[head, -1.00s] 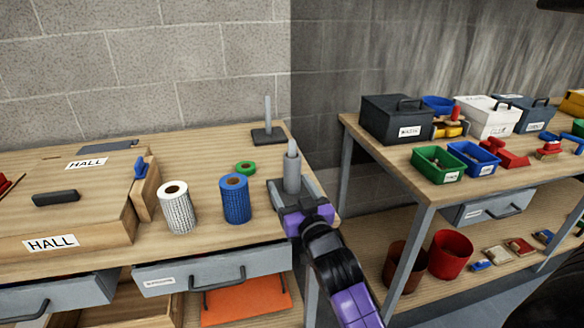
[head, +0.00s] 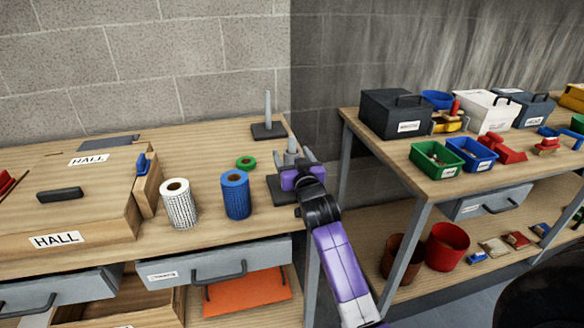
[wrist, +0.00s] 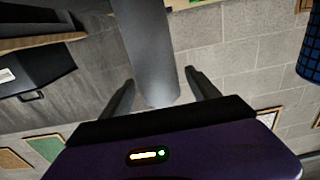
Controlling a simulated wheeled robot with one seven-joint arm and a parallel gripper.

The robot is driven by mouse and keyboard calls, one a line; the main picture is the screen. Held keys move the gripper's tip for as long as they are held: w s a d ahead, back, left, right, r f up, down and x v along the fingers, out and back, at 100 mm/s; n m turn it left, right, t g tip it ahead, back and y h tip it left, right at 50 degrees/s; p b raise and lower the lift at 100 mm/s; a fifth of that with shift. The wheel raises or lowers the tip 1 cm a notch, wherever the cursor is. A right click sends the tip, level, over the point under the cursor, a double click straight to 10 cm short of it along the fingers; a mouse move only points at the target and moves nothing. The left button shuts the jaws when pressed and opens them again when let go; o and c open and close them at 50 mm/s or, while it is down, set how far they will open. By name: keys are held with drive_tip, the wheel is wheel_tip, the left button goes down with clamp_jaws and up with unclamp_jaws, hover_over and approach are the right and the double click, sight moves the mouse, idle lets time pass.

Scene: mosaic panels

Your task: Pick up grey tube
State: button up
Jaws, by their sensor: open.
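The grey tube (head: 292,145) stands upright on a dark base (head: 282,190) near the right front of the left bench. My gripper (head: 293,158) is around it from the front, and its purple body hides the tube's lower part. In the wrist view, the tube (wrist: 147,50) lies between the two spread fingers of my gripper (wrist: 160,78). There is a gap on each side, so the gripper is open and holds nothing.
A blue roll (head: 236,195) and a white roll (head: 178,203) stand left of my gripper. A green ring (head: 246,163) lies behind them. A grey post on a base (head: 268,129) stands farther back. The right bench (head: 400,150) carries boxes and bins across a gap.

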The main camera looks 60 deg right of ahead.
drive_tip(key=c, duration=1.5)
drive_tip(key=shift+o, duration=0.2)
